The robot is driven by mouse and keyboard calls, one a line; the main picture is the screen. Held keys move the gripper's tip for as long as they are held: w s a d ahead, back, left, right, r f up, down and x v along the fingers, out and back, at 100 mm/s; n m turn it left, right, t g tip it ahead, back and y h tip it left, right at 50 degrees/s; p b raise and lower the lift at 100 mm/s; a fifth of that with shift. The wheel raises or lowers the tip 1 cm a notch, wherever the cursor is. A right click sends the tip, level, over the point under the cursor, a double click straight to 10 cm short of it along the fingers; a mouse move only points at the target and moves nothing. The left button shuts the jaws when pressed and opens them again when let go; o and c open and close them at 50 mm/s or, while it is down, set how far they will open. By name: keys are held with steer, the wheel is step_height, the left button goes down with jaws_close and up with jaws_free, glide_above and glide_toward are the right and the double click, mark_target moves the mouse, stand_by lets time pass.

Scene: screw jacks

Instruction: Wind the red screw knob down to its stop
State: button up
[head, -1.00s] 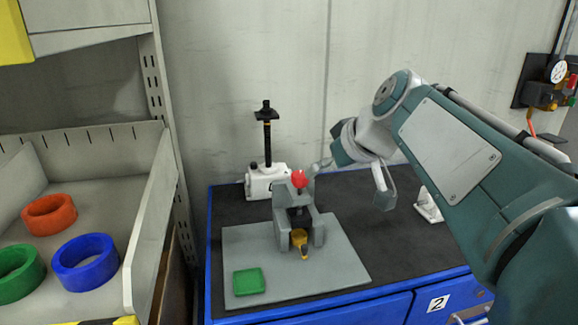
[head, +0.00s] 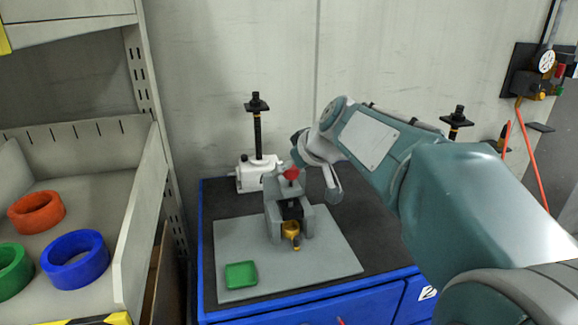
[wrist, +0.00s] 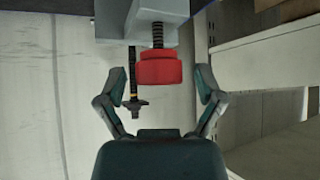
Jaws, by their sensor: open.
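The red screw knob (head: 291,174) tops a threaded screw on the grey screw-jack fixture (head: 273,219). The yellow part (head: 290,229) sits low in that fixture. In the wrist view, which looks upside down, the red knob (wrist: 160,70) hangs below its threaded screw (wrist: 158,35). My gripper (wrist: 163,85) is open, with one finger on each side of the knob and a clear gap to both. In the head view my gripper (head: 306,178) is at knob height, and its palm hides some of what lies behind.
The fixture stands on a grey plate (head: 335,262) with a green tray (head: 241,275). A white jack with a black post (head: 257,135) stands behind. Another black-topped post (head: 457,122) is at right. A shelf with orange, blue and green rings (head: 75,258) is at left.

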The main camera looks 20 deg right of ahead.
steer(key=c, duration=1.2)
steer(key=shift+o, duration=0.2)
steer(key=shift+m+h, duration=0.3)
steer(key=shift+m, duration=0.1)
steer(key=shift+a+m+t+h, duration=0.1)
steer(key=shift+m+t+h, duration=0.3)
steer(key=shift+m+h, duration=0.85)
steer(key=m+h, duration=0.2)
steer(key=m, duration=0.2)
steer(key=shift+h, duration=0.35)
steer(key=m+g+h, duration=0.1)
steer(key=m+h, duration=0.1)
steer(key=m, duration=0.1)
steer(key=m+g+h, duration=0.1)
steer(key=m+h, duration=0.1)
steer(key=m, duration=0.1)
steer(key=shift+w+r+m+g, duration=0.1)
steer(key=shift+m+g, duration=0.2)
steer(key=shift+m, duration=0.05)
steer(key=m+g+h, duration=0.1)
steer(key=m+g, duration=0.1)
steer(key=m, duration=0.1)
steer(key=m+g+h, duration=0.1)
steer(key=m+g, duration=0.1)
steer(key=m, duration=0.1)
steer(key=shift+h, duration=0.4)
steer(key=m+g, duration=0.5)
steer(key=m, duration=0.1)
steer(key=shift+m, duration=0.3)
steer(key=shift+r, duration=0.1)
